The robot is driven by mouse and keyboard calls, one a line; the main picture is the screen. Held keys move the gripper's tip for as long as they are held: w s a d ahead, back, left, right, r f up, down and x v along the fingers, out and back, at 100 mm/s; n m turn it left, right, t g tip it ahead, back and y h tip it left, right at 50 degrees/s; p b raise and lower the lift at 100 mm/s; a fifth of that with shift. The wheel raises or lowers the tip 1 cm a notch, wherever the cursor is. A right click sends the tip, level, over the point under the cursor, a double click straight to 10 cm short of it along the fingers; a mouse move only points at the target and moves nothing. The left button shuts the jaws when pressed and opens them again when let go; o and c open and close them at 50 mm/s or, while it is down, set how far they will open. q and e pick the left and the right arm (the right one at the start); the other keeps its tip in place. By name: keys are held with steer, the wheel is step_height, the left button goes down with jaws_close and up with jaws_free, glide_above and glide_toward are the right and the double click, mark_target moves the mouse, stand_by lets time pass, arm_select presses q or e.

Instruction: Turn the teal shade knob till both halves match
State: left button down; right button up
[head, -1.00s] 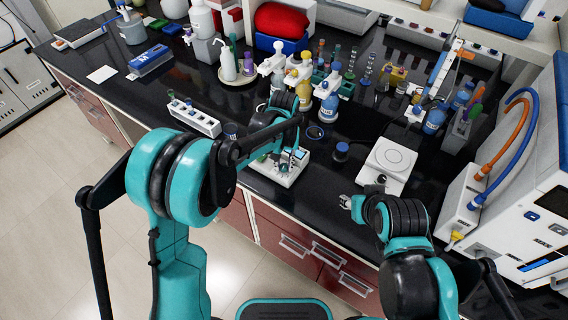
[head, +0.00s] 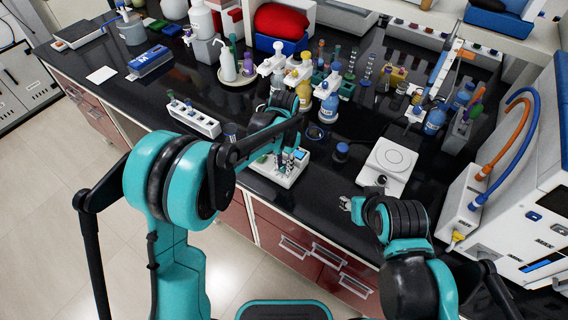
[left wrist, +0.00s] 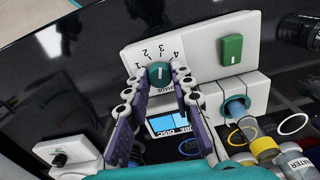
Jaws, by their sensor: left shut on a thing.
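The teal shade knob (left wrist: 159,73) sits on a white panel (left wrist: 140,55) with a numbered scale around it; its white mark points up, roughly between 2 and 3. My left gripper (left wrist: 160,80) has its fingertips at both sides of the knob and is shut on it. Below the knob, a small display (left wrist: 168,123) shows two blue areas, partly hidden by a finger; I cannot tell if their shades match. In the head view the white panel base (head: 276,172) lies at the bench's front edge, its knob hidden by my gripper. My right gripper (head: 345,203) is away to the right, its jaws unclear.
A green rocker (left wrist: 231,49) sits on the panel right of the knob. A white balance (head: 388,163) stands to the right on the black bench. Several bottles (head: 329,107) stand behind, and a white rack (head: 194,120) is to the left.

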mark_target(282, 167)
stand_by(0.3)
arm_select(q)
steer(key=c, duration=1.6)
jaws_free()
step_height(282, 167, up, 12)
steer(key=s+a+r+n+t+b, duration=0.1)
steer(key=s+a+n+t+b, duration=0.25)
steer(key=s+a, duration=0.8)
steer(key=s+a+f+n+t, duration=0.1)
steer(key=s+a+f, duration=0.1)
steer(key=s, duration=0.1)
steer(key=s+a+f+n+t+b, duration=0.1)
steer(key=s+a+f, duration=0.1)
steer(key=s+a+f+n+t, duration=0.1)
steer(key=s+a+f+n, duration=0.1)
steer(key=s, duration=0.1)
steer(key=shift+s+a+f+t+b, duration=0.15)
steer(key=shift+s+a+t+b, duration=0.1)
steer(key=shift+s+t+b, duration=0.1)
